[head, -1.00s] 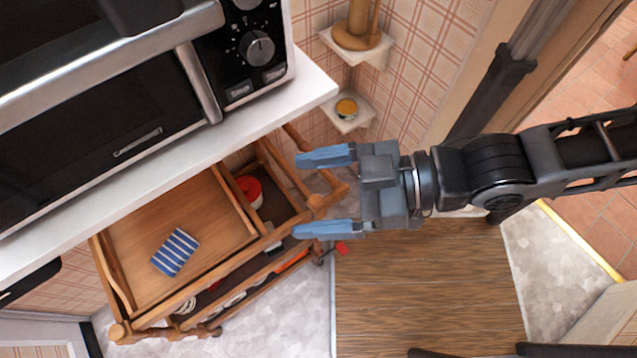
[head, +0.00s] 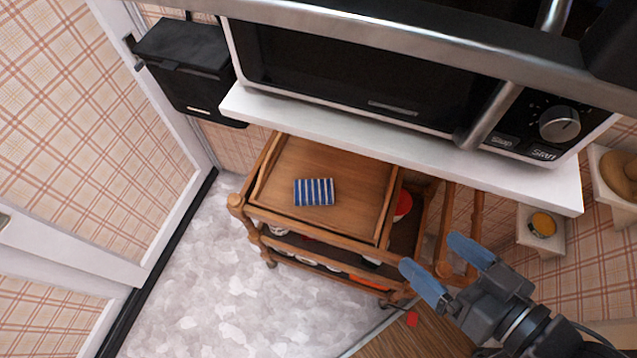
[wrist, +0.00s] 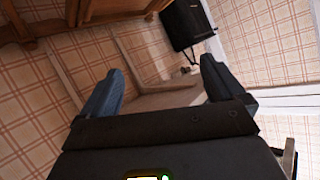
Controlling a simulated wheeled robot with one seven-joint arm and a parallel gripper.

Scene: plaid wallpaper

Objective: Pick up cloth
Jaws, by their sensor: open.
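The cloth (head: 314,192) is a small folded piece with blue and white stripes. It lies flat on the wooden top tray of a trolley (head: 345,168) in the head view, left of the tray's middle. My gripper (head: 447,272) is open and empty, with blue fingers, to the right of and nearer than the cloth, by the trolley's right end. In the wrist view my gripper (wrist: 160,88) shows both fingers apart with nothing between them. The cloth does not show in the wrist view.
A white shelf (head: 400,145) with a microwave (head: 370,75) overhangs the trolley's back. A red item (head: 403,205) sits in the trolley's side compartment. A black bin (head: 190,68) hangs on the wall at left. The pale floor (head: 210,290) at front left is clear.

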